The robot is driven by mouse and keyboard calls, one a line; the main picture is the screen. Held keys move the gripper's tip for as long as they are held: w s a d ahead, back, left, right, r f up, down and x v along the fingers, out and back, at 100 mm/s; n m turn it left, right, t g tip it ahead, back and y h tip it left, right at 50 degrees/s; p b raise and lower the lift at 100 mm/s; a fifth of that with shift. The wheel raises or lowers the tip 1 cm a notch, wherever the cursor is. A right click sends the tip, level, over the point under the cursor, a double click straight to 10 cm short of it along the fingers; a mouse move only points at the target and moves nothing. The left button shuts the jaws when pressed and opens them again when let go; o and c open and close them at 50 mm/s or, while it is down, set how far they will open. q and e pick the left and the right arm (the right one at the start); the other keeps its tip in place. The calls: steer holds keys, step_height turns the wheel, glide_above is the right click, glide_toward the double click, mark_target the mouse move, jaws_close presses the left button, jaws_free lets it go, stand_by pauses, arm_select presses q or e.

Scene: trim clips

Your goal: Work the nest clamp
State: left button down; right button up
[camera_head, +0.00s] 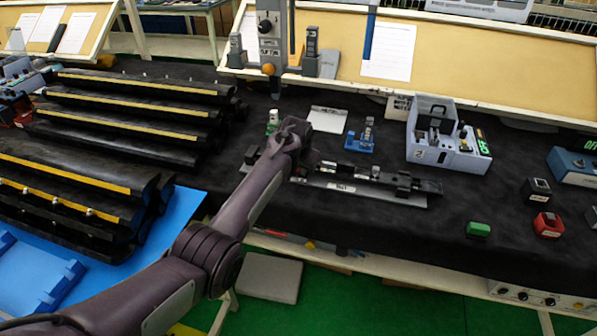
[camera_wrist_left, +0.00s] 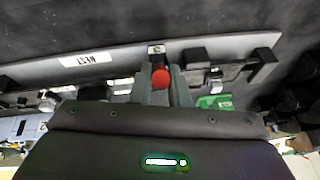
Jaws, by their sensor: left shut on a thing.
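The nest fixture is a long grey plate (camera_head: 414,201) with a white label and black holders, on the black-covered bench. It also shows in the left wrist view (camera_wrist_left: 235,46), with its label upside down. My left gripper (camera_head: 306,161) is at the left part of the fixture. In the left wrist view, my left gripper's fingers (camera_wrist_left: 161,90) are on either side of a red ball knob (camera_wrist_left: 160,77), shut on it. The knob looks like the end of the clamp's handle. The rest of the clamp is mostly hidden by the gripper. My right gripper is not in view.
Long black trim pieces (camera_head: 120,120) lie at the left. Behind the fixture are a blue device (camera_head: 359,141) and a grey-blue box (camera_head: 424,150). A green block (camera_head: 478,229) and a red button box (camera_head: 547,224) stand at the right.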

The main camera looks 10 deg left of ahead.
arm_select(q)
steer(key=shift+w+r+g, duration=0.15)
steer(key=shift+w+g, duration=0.05)
steer(key=shift+g, duration=0.1)
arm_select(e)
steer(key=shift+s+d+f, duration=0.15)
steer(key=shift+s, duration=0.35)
arm_select(q)
steer(key=c, duration=1.4)
jaws_free()
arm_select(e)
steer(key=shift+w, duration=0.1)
arm_select(q)
steer(key=shift+b+v, duration=0.6)
steer(key=shift+v, duration=3.25)
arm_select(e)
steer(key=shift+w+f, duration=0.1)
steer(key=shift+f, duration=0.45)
